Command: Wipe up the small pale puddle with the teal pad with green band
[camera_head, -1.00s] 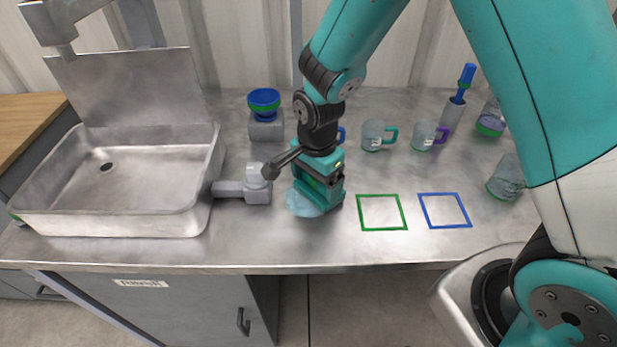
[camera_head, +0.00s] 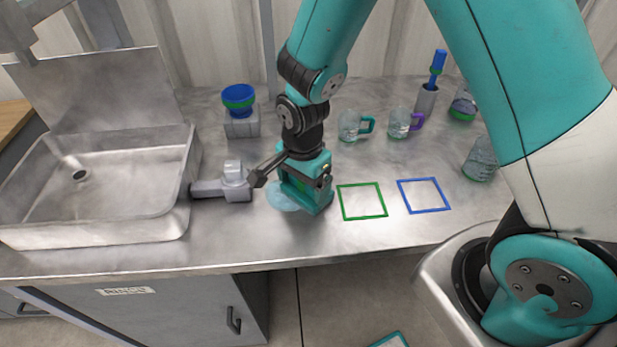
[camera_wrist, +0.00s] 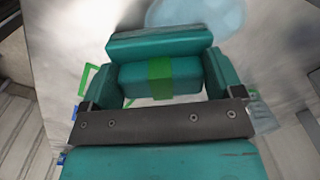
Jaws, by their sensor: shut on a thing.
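The teal pad with green band (camera_wrist: 137,80) is between my gripper's fingers in the wrist view, with its green band at the middle. My gripper (camera_head: 305,190) is shut on the pad and points down at the counter in the head view. The small pale puddle (camera_head: 282,196) is a light blue patch on the counter, just left of my gripper and partly hidden by it. The puddle also shows at the top of the wrist view (camera_wrist: 200,12), beyond the pad. I cannot tell whether the pad touches the counter.
A grey tap-like fitting (camera_head: 232,185) stands close left of the puddle, beside the sink (camera_head: 150,228). A green square outline (camera_head: 362,216) and a blue one (camera_head: 424,210) lie right. Mugs (camera_head: 352,127), a blue bowl (camera_head: 238,97) and jars (camera_head: 480,160) stand farther back.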

